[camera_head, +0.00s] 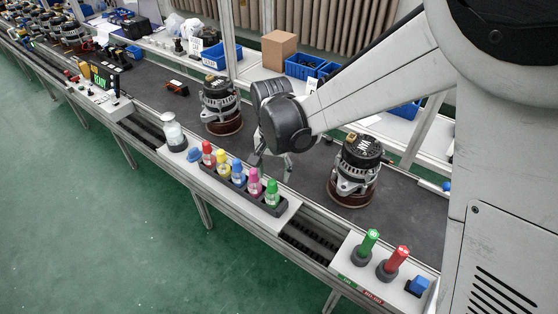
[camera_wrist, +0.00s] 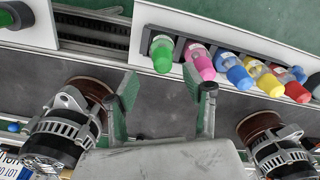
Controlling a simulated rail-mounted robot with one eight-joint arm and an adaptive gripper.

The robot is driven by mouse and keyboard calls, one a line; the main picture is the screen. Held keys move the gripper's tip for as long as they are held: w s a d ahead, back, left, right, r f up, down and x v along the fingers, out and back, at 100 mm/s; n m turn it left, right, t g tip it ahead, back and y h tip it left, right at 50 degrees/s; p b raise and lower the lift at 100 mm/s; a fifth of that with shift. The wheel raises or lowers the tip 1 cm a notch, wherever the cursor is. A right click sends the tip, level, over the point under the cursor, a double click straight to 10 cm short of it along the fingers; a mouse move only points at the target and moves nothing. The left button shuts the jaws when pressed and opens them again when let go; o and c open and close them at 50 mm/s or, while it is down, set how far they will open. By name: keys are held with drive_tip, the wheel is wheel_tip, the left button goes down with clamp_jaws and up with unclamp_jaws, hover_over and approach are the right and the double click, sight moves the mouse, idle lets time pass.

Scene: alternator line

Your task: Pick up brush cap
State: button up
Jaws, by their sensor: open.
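A row of small bottles with coloured caps stands upright in a dark rack (camera_head: 236,188) along the near edge of the line: red (camera_head: 207,148), yellow (camera_head: 222,157), blue (camera_head: 238,167), pink (camera_head: 255,180) and green (camera_head: 272,188). I cannot tell which one is the brush cap. The wrist view shows the green cap (camera_wrist: 162,54) and pink cap (camera_wrist: 200,62) nearest my fingers, then blue (camera_wrist: 237,75), yellow (camera_wrist: 266,82) and red (camera_wrist: 295,91). My gripper (camera_wrist: 166,88) is open and empty, over the dark belt beside the rack; its fingers also show in the head view (camera_head: 273,163).
Alternators stand on the belt on both sides of my gripper, one left (camera_head: 220,108) and one right (camera_head: 357,170).

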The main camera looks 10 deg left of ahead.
sight(272, 180)
drive_tip(key=shift+a+f, duration=0.2)
drive_tip(key=shift+f, duration=1.8)
drive_tip(key=c, duration=0.9)
